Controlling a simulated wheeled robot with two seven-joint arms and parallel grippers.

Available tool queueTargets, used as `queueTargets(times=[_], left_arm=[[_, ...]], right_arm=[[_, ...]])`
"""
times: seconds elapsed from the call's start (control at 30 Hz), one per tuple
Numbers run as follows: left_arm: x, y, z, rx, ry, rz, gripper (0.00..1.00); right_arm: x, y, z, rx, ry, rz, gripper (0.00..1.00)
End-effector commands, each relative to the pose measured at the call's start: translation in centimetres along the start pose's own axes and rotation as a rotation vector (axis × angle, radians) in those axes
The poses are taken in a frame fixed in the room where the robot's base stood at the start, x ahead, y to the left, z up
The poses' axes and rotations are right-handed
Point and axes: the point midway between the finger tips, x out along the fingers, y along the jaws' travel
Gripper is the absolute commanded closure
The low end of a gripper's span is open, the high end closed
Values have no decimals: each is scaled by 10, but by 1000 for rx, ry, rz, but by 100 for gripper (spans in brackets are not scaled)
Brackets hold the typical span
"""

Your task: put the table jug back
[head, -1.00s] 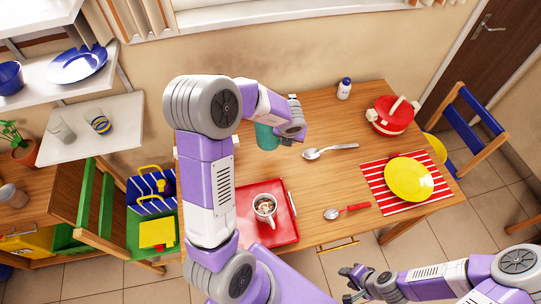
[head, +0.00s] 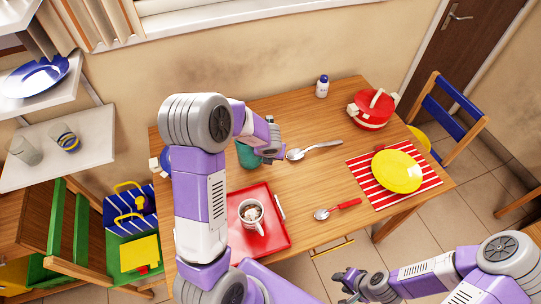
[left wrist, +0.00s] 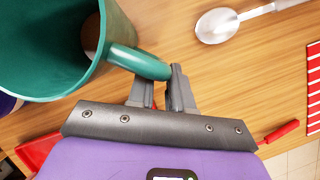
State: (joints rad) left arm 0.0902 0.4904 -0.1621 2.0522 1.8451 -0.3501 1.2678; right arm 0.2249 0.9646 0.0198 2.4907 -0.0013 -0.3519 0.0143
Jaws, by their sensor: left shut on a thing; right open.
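The table jug is a teal jug (head: 247,155), at the back left of the wooden table, partly hidden by my left arm. My left gripper (head: 272,150) is at its right side. In the left wrist view the jug (left wrist: 85,45) is seen into from above, and the left gripper (left wrist: 163,85) is shut on its handle (left wrist: 140,62). I cannot tell whether the jug's base touches the table. My right gripper (head: 347,280) is open and empty, in front of the table.
A red tray (head: 275,203) with a mug (head: 251,213) lies just in front of the jug. A metal spoon (head: 315,150) lies to its right. Farther right are a red pot (head: 371,112) and a yellow plate (head: 397,171) on a striped mat. White shelves (head: 95,150) are at the left.

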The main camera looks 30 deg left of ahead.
Motion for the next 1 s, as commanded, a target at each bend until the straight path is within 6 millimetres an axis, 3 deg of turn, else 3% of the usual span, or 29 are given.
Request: queueTargets(times=[0.17,0.2,0.37,0.73,1.0], left_arm=[[3,0,-1,1,-1,0,100],[3,0,-1,0,0,0,76],[2,0,-1,0,0,0,54],[-4,0,1,0,-1,0,54],[-59,0,3,-1,-4,-2,54]], right_arm=[[3,1,0,0,0,0,57],[2,1,0,0,0,0,57],[2,1,0,0,0,0,57],[-2,-1,0,0,0,0,57],[-25,-9,1,0,0,0,57]])
